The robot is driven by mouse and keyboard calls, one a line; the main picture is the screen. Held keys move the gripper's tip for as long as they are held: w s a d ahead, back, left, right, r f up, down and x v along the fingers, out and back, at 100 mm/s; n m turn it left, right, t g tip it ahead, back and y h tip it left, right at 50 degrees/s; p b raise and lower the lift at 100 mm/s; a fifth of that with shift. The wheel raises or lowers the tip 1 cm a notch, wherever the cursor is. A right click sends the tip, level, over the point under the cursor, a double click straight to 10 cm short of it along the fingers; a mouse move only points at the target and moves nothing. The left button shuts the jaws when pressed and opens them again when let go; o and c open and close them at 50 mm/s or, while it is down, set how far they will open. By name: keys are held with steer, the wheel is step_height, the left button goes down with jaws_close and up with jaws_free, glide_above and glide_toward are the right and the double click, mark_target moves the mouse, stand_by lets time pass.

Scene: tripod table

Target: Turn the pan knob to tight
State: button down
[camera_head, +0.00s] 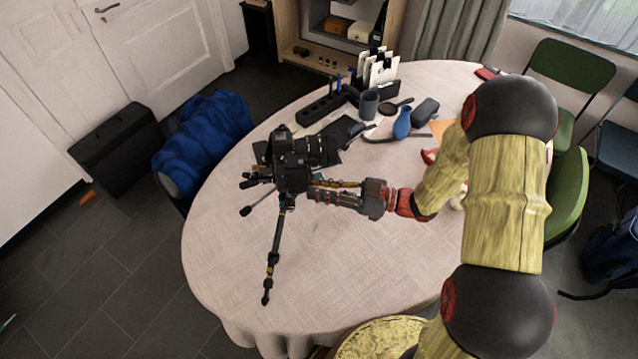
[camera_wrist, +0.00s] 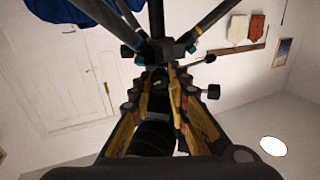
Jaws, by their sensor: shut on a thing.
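A black tripod (camera_head: 273,255) stands on the round table and bears a black camera (camera_head: 292,170). My gripper (camera_head: 316,192) reaches in from the right, just below the camera. In the wrist view its yellow fingers (camera_wrist: 163,76) converge on a small part of the tripod head, which I take for the pan knob; the fingers hide most of it. The tripod head (camera_wrist: 168,50) and the spread legs show beyond the fingertips. A dark round knob (camera_wrist: 213,91) shows to the right, outside the fingers. The knob's turn angle cannot be read.
The table (camera_head: 370,270) has a light cloth and is clear in front. Behind the tripod are a black organizer (camera_head: 323,107), a grey cup (camera_head: 369,103) and a blue vase (camera_head: 402,123). A blue cloth (camera_head: 205,140) hangs over a chair at left.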

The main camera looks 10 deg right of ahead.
steer(key=c, duration=1.7)
jaws_free()
steer(key=v, duration=1.2)
